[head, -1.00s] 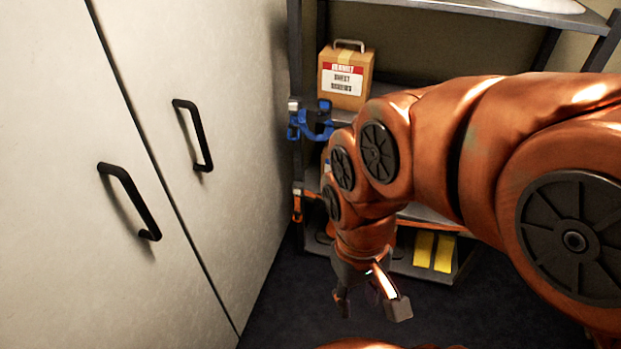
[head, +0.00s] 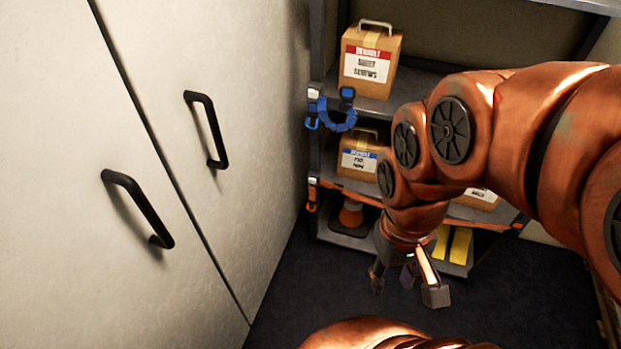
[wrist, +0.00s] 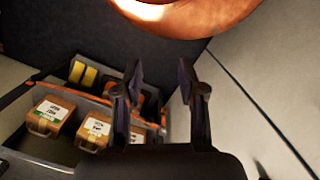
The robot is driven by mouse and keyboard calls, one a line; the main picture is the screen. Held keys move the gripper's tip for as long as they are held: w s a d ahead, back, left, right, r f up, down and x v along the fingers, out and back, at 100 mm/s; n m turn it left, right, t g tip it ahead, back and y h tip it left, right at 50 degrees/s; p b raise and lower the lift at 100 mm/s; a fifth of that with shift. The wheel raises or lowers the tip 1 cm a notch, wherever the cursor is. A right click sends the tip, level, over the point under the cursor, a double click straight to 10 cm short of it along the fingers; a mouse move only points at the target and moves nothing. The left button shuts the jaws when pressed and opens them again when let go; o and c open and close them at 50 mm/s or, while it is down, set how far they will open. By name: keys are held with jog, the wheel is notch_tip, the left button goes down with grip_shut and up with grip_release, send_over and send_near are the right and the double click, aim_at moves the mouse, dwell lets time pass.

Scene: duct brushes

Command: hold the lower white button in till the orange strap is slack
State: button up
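The lower white button (head: 312,181) shows small on a buckle at the shelf's left post. The orange strap (head: 365,198) runs from there across the shelf front, partly behind my arm; whether it is taut is too small to tell. It also crosses the shelf in the wrist view (wrist: 90,96). My gripper (head: 406,288) hangs low in front of the shelf, right of the buckle and apart from it. Its fingers are spread and empty in the wrist view (wrist: 160,80). The button cannot be made out clearly there.
A blue strap (head: 338,122) hangs from an upper buckle with its own white button (head: 313,95). Boxes (head: 371,62) and an orange cone (head: 350,217) stand on the shelves. A white cabinet (head: 70,250) with black handles closes the left side. Dark floor (head: 290,290) lies clear below.

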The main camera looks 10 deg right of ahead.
grip_shut()
dwell(1.4)
